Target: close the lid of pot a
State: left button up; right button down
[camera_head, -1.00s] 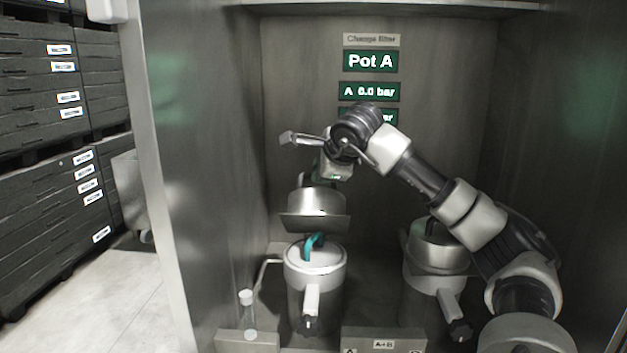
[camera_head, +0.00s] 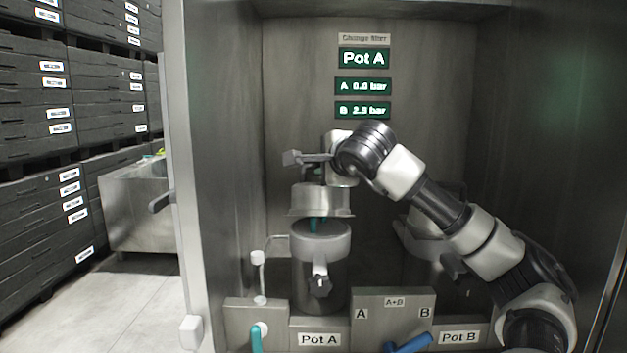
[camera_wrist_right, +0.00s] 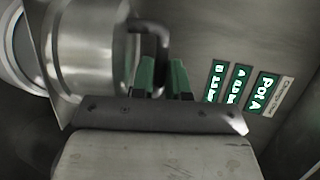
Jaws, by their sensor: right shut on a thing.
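Pot A (camera_head: 320,270) is a grey metal pot standing in the cabinet above its label. Its metal lid (camera_head: 322,200) is lifted above the pot's rim, with a gap between them. A bit of teal (camera_head: 316,224) shows in that gap. My right gripper (camera_wrist_right: 165,80) is shut on the lid's dark bar handle (camera_wrist_right: 150,45) in the right wrist view. The metal lid (camera_wrist_right: 90,50) fills the left of that view. In the head view my right wrist hides most of the fingers. My left gripper is not in view.
Pot B (camera_head: 425,240) stands to the right, partly behind my right arm. A blue lever (camera_head: 408,343) and a teal lever (camera_head: 257,338) are at the front. The cabinet's side walls are close. Signs (camera_head: 363,84) are on the back wall.

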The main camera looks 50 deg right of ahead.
aim_at(321, 192)
jog(key=shift+s+a+f+b, duration=0.15)
jog(key=shift+a+f+b, duration=0.15)
jog(key=shift+f+b, duration=0.25)
jog(key=shift+s+a+f+n+t+h+b, duration=0.35)
jog(key=shift+s+a+f+b, duration=0.2)
jog(key=shift+b, duration=0.5)
jog(key=shift+s+a+f, duration=0.15)
jog(key=shift+a+f, duration=0.05)
jog(key=shift+f, duration=0.05)
jog(key=shift+s+a+f+b, duration=0.15)
jog(key=shift+a+f+b, duration=0.1)
jog(key=shift+b, duration=0.25)
jog(key=shift+s+a+f+b, duration=0.15)
jog(key=shift+s+f+b, duration=0.05)
jog(key=shift+b, duration=0.1)
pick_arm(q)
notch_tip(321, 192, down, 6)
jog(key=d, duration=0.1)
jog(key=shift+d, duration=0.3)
pick_arm(e)
jog(key=shift+w+a+f, duration=0.1)
jog(key=shift+a+f, duration=0.05)
jog(key=shift+f, duration=0.3)
jog(key=c, duration=1.4)
grip_release()
